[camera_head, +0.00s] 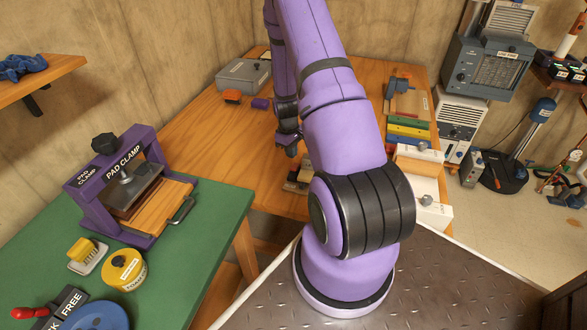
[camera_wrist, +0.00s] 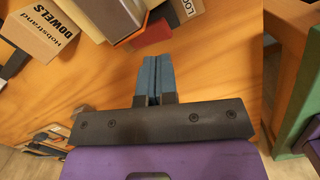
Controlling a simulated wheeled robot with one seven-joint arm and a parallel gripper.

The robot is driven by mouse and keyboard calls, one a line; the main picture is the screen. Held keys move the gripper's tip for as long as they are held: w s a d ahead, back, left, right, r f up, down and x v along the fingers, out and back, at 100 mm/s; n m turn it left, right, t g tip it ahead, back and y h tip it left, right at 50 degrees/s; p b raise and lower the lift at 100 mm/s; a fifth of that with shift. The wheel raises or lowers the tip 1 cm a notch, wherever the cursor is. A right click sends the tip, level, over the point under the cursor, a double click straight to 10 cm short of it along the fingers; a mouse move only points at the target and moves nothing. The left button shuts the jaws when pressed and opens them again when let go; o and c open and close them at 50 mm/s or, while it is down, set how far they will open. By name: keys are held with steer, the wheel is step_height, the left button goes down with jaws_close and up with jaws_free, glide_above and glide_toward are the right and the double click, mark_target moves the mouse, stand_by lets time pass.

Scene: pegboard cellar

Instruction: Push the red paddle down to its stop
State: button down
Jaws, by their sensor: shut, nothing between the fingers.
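A red piece with a rounded end (camera_head: 30,312) shows at the lower left of the head view, beside a black block marked FREE (camera_head: 72,300) on the green table (camera_head: 185,270). I cannot tell whether it is the paddle, as the frame edge cuts off its surroundings. My gripper (camera_head: 291,151) is over the wooden bench, well away from that piece and partly hidden by my arm. In the wrist view its blue-grey fingers (camera_wrist: 152,60) are together and hold nothing. A small dark red block (camera_wrist: 152,37) lies near the fingertips.
A purple pad clamp (camera_head: 120,185), a yellow round tin (camera_head: 124,269) and a blue round object (camera_head: 97,317) stand on the green table. The wooden bench (camera_head: 195,150) carries a grey box (camera_head: 244,75). A dowels box (camera_wrist: 40,32) is left of the fingers in the wrist view.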

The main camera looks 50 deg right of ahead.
mark_target(292, 167)
steer(key=shift+s+f, duration=0.15)
steer(key=shift+f, duration=1)
steer(key=shift+s+f, duration=0.1)
steer(key=shift+f, duration=1.05)
steer(key=shift+f, duration=0.15)
step_height(292, 167, down, 2)
steer(key=shift+f, duration=0.1)
steer(key=shift+w, duration=0.1)
steer(key=shift+w+r, duration=0.3)
steer(key=shift+w, duration=0.45)
steer(key=shift+w+r, duration=0.25)
steer(key=shift+w, duration=0.45)
step_height(292, 167, up, 11)
steer(key=w, duration=0.1)
